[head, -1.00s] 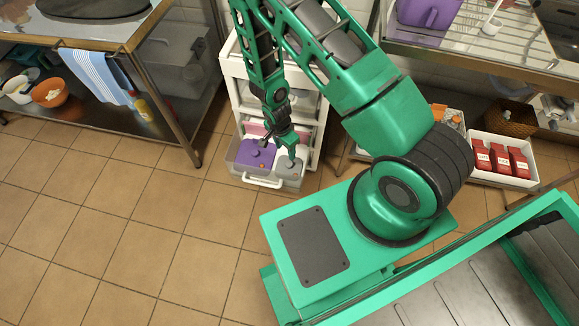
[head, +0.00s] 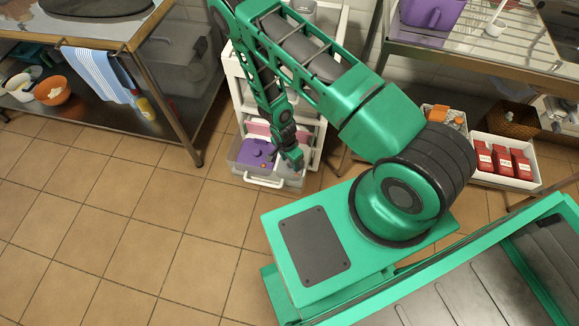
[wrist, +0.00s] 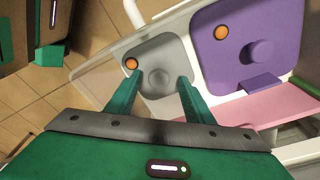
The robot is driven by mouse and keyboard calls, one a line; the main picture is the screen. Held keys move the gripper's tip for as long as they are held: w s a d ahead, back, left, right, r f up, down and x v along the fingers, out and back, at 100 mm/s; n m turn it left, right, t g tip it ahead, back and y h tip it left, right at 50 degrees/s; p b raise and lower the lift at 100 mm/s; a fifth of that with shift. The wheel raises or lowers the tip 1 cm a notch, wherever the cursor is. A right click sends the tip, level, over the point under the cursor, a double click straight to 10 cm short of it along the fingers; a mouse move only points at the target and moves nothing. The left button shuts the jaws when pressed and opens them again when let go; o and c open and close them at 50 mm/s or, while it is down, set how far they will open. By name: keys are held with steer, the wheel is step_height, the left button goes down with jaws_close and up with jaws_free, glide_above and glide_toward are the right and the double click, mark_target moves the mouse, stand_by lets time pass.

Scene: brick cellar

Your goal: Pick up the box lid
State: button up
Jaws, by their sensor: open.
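A grey lid (wrist: 160,52) with a round knob and an orange dot lies in the open drawer in the wrist view. A purple lid (wrist: 233,35) with a similar knob and dot lies beside it; it also shows in the head view (head: 256,153). The frames do not show which one is the box lid. My gripper (wrist: 157,86) is open and empty, its two fingers over the grey lid on either side of the knob. I cannot tell whether they touch it. In the head view my gripper (head: 296,164) hides most of the grey lid.
The lids sit in a pulled-out drawer (head: 262,181) of a white drawer unit (head: 331,105). A pink piece (wrist: 262,106) lies by the purple lid. Steel tables stand left (head: 166,95) and right (head: 480,55). A white bin (head: 505,180) holds red packages. Floor at left is clear.

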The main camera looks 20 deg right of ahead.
steer(key=shift+f, duration=0.3)
steer(key=shift+c, duration=0.3)
steer(key=c, duration=1.1)
steer(key=shift+o, duration=0.2)
steer(key=shift+r, duration=0.2)
